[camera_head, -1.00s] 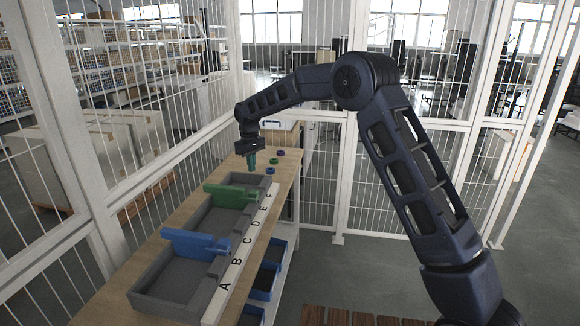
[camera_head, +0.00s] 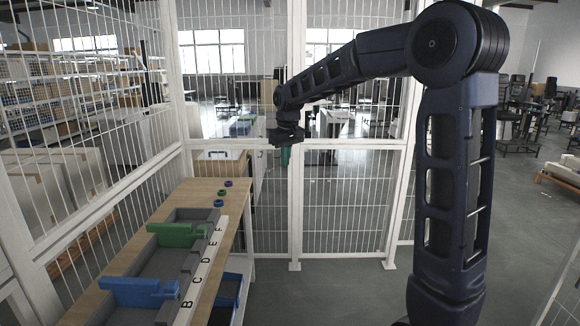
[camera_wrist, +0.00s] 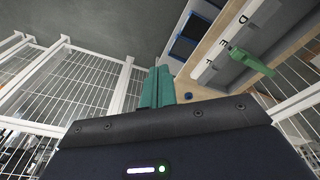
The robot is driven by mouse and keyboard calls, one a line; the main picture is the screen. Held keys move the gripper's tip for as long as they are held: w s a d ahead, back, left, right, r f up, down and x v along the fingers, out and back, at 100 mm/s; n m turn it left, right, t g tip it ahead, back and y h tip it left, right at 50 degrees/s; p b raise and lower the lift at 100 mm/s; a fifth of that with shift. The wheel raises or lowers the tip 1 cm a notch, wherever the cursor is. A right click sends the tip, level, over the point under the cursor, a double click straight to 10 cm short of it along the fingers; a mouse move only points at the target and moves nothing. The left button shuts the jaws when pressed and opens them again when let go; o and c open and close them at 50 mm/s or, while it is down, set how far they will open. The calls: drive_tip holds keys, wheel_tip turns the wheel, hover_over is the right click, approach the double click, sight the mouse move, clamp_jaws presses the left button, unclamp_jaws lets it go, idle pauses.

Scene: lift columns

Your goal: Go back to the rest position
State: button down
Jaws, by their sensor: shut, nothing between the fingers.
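My gripper (camera_head: 285,156) hangs at the end of my raised arm, in front of the white mesh fence and to the right of the wooden table (camera_head: 205,188). It is clear of the table and carries nothing. In the wrist view, its teal fingers (camera_wrist: 157,88) are together with nothing between them. The table's edge and part of the grey tray with letters show to the right of the fingers in that view.
A grey tray (camera_head: 178,262) on the table holds a green part (camera_head: 180,234) and a blue part (camera_head: 138,291). White mesh fence panels (camera_head: 345,205) stand behind. The floor right of the table is open.

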drive_tip(key=s+d+r+m+t, duration=0.1)
drive_tip(key=s+d+m, duration=0.1)
drive_tip(key=s+d, duration=0.55)
drive_tip(key=s+d+r+m+t, duration=0.15)
drive_tip(key=s+d, duration=0.25)
drive_tip(key=d, duration=0.7)
drive_tip(key=s+d+f+m, duration=0.2)
drive_tip(key=s+d, duration=0.3)
drive_tip(key=s, duration=0.3)
drive_tip(key=s+d+f+m, duration=0.1)
drive_tip(key=s+d+f, duration=0.3)
drive_tip(key=s+d, duration=0.2)
drive_tip(key=s, duration=0.2)
drive_tip(key=shift+s+m+h, duration=0.35)
drive_tip(key=shift+h, duration=0.05)
